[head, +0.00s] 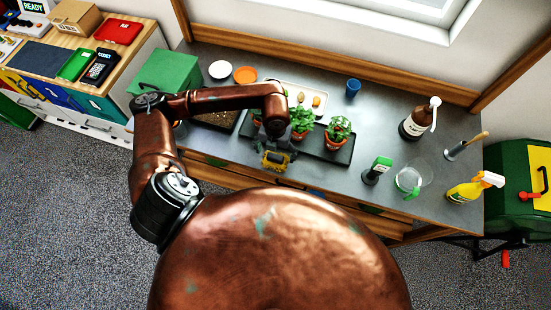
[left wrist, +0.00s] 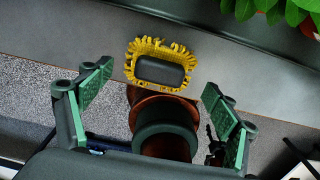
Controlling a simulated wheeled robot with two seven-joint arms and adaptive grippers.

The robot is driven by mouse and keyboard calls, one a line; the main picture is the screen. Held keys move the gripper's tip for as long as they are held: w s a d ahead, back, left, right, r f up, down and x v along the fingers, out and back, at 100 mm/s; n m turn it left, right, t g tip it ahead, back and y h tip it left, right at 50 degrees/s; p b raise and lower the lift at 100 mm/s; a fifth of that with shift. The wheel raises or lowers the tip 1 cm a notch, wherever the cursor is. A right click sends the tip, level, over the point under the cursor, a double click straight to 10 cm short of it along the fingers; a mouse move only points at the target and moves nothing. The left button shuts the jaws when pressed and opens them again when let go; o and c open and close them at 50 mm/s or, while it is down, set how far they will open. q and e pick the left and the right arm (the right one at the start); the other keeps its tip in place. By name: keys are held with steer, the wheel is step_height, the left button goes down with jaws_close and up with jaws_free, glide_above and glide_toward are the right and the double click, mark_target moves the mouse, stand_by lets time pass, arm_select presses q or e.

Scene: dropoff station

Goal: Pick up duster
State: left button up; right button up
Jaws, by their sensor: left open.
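The duster is a dark rounded pad with a yellow fringe around it (head: 276,160). It is at the front edge of the grey counter (head: 375,115), in front of the potted plants. The left wrist view shows its dark pad and yellow fringe (left wrist: 160,70) at the upper middle, beyond the fingers. My left gripper (left wrist: 160,108) has its two green-padded fingers wide apart, with nothing between the tips. In the head view my left arm's wrist partly hides the gripper, close behind the duster. My right gripper is not in view.
Potted plants (head: 338,133) stand on a dark tray beside my left wrist. A green box (head: 165,72) is to the left. The counter around the blue cup (head: 353,88) is fairly clear.

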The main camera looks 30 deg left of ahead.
mark_target(275, 156)
arm_select(q)
steer(key=shift+f, duration=1.75)
steer(key=c, duration=1.2)
